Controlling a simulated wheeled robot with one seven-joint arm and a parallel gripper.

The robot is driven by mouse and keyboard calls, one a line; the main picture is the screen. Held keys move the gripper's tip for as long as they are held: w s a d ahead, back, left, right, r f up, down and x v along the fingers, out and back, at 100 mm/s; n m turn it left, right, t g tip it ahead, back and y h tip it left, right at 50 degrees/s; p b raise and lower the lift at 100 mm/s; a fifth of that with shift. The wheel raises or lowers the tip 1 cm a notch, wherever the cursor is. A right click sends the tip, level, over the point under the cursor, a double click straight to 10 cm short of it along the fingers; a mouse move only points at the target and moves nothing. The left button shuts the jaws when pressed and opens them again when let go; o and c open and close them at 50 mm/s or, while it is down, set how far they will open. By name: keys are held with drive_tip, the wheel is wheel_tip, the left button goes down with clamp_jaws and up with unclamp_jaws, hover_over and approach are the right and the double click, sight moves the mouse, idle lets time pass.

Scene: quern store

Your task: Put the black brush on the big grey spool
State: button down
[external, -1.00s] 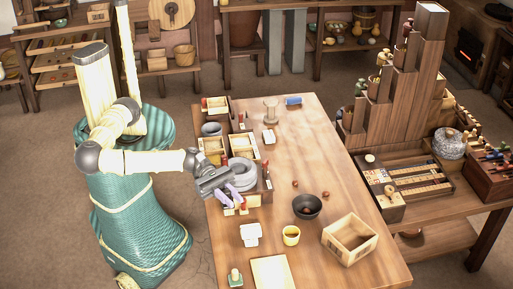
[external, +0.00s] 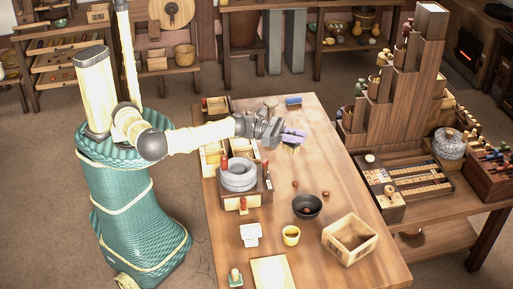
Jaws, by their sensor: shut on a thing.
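My gripper (external: 294,137), with pale purple fingers, is shut on the black brush (external: 291,149). Only a small dark and yellowish part of it shows below the fingers, over the table. The big grey spool (external: 271,102) stands on the far part of the table, behind my gripper and slightly left of it. My wrist hides its lower part. The brush and the spool look apart.
Round grey stones (external: 239,175) sit on a wooden stand (external: 256,190) at the table's left edge. A blue item (external: 293,100) lies right of the spool.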

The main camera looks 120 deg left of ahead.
drive_tip(key=s+a+n+g+y, duration=0.1)
drive_tip(key=s+a+n+y, duration=0.15)
drive_tip(key=a, duration=0.45)
drive_tip(key=s+a+n+g+y, duration=0.1)
drive_tip(key=s+a+y, duration=0.15)
drive_tip(key=a, duration=0.55)
drive_tip(key=n+g+y+b, duration=0.3)
drive_tip(key=n+g+y, duration=0.45)
drive_tip(key=g, duration=0.25)
hover_over(274, 100)
wheel_tip(274, 100, down, 4)
drive_tip(key=shift+a+f, duration=0.15)
drive_tip(key=shift+f, duration=0.3)
wheel_tip(274, 100, down, 6)
drive_tip(key=shift+b, duration=0.3)
drive_tip(key=shift+f, duration=0.15)
drive_tip(key=shift+f, duration=1.8)
